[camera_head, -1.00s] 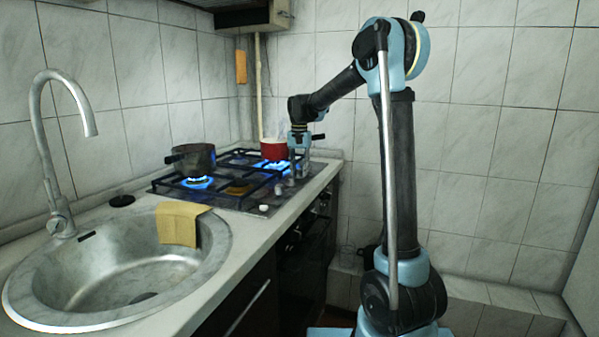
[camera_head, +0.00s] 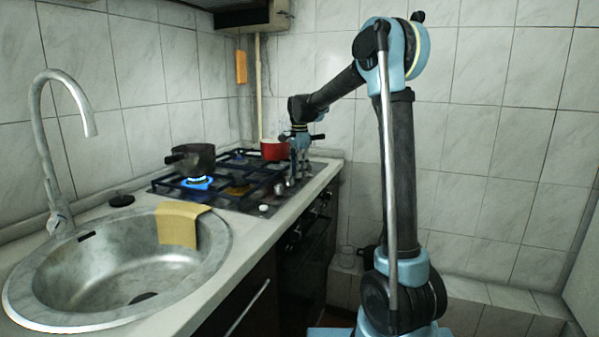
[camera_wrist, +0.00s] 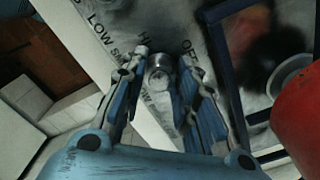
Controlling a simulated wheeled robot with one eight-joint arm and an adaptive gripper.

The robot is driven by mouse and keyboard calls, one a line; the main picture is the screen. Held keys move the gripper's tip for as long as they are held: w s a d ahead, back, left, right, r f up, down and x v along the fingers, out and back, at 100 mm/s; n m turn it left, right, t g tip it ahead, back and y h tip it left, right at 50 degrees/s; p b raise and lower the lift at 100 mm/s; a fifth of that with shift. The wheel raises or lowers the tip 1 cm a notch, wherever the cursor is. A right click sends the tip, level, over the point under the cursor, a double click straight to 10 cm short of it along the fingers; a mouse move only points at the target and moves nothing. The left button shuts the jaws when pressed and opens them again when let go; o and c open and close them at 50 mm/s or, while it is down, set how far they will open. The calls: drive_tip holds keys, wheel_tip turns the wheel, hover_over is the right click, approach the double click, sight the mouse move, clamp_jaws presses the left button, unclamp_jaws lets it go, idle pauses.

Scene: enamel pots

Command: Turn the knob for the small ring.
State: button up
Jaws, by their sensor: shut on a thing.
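My gripper (camera_head: 298,172) is at the right front edge of the hob. In the wrist view its blue fingers (camera_wrist: 163,72) stand on either side of a round metal knob (camera_wrist: 158,70) and are shut on it. The panel around the knob is printed "OFF", "HI" and "LOW". The red pot (camera_head: 274,150) sits on the back ring, with no flame visible under it. It also shows at the right of the wrist view (camera_wrist: 300,112).
The black grates (camera_head: 228,184) cover the hob beside my gripper. A round sink (camera_head: 110,262) with a tap (camera_head: 52,150) and a yellow cloth (camera_head: 178,224) lies to the left. Tiled wall stands behind the hob.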

drive_tip(key=shift+w+m, duration=0.15)
drive_tip(key=shift+m, duration=0.45)
drive_tip(key=o, duration=1.1)
drive_tip(key=shift+r, duration=0.1)
wheel_tip(320, 180, up, 12)
drive_tip(key=shift+f, duration=0.15)
drive_tip(key=shift+d, duration=0.1)
